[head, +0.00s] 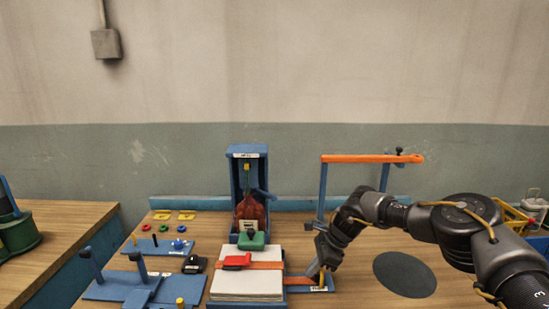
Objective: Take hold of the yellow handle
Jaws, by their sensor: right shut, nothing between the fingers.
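A small upright yellow piece (321,278), which looks like the yellow handle, stands on a low blue base (325,289) at the right end of an orange strap (298,281). My right gripper (315,270) points down and left, right at this piece; it is shut with nothing between its fingers. I cannot tell whether they touch it, and the gripper partly hides the area. Another small yellow piece (246,168) shows high in the blue upright frame (235,180), above a dark red sack. My left gripper is not in view.
A white stack (245,286) with a red clip (237,261) lies left of the gripper, a green block (251,241) behind it. An orange bar (365,158) on blue posts stands behind my right arm. A dark round mat (404,274) lies right. Blue peg boards (125,287) stand left.

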